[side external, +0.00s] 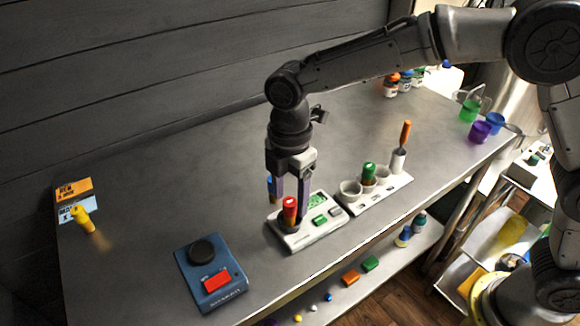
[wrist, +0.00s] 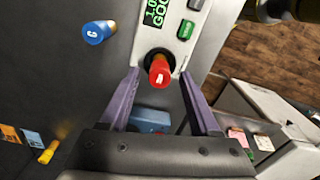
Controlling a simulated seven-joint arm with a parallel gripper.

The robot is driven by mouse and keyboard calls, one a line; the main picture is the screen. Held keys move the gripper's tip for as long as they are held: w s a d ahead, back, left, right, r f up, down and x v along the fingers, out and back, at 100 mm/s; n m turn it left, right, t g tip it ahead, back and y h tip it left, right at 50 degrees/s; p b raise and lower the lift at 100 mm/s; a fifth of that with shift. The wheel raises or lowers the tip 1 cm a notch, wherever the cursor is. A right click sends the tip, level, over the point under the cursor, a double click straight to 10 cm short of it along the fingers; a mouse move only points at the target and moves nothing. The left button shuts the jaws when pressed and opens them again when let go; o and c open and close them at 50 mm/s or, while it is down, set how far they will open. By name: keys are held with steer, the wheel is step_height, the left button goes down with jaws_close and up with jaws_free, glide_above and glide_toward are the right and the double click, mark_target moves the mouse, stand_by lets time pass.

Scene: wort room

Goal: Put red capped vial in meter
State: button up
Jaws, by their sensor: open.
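The red capped vial (side external: 289,204) stands upright in the dark round socket at the left end of the white meter (side external: 325,231). In the wrist view the vial's red cap (wrist: 159,72) shows above the socket, with the meter (wrist: 204,40) around it. The meter's display is lit green with text, partly cut off. My gripper (side external: 291,198) is open, pointing down, with its purple fingers on either side of the cap. In the wrist view there are gaps between the cap and both fingers.
A blue capped vial (wrist: 98,32) stands beside the meter. A blue device (side external: 210,272) with a red panel and black knob sits front left. A yellow vial (side external: 83,217) is at far left. A white rack (side external: 375,195) stands right of the meter. The table's back middle is clear.

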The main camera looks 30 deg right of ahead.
mark_target(290, 201)
step_height(290, 201, up, 11)
stand_by(0.3)
steer(key=s+d+r+m+t, duration=0.1)
steer(key=s+d+r+m, duration=0.15)
steer(key=d, duration=0.25)
steer(key=s+d+r+m, duration=0.1)
steer(key=s+d+m, duration=0.15)
steer(key=d, duration=0.25)
steer(key=s+d+f+m+t, duration=0.2)
steer(key=s+d+m, duration=0.5)
steer(key=s, duration=0.1)
steer(key=s+d+f+m+t, duration=0.2)
steer(key=s+d+f+m, duration=0.1)
steer(key=s+d+m, duration=0.3)
steer(key=s+m, duration=0.2)
steer(key=s, duration=0.1)
steer(key=shift+s+d+t, duration=0.25)
steer(key=shift+d+t, duration=0.05)
steer(key=shift+d, duration=0.05)
steer(key=shift+c, duration=0.3)
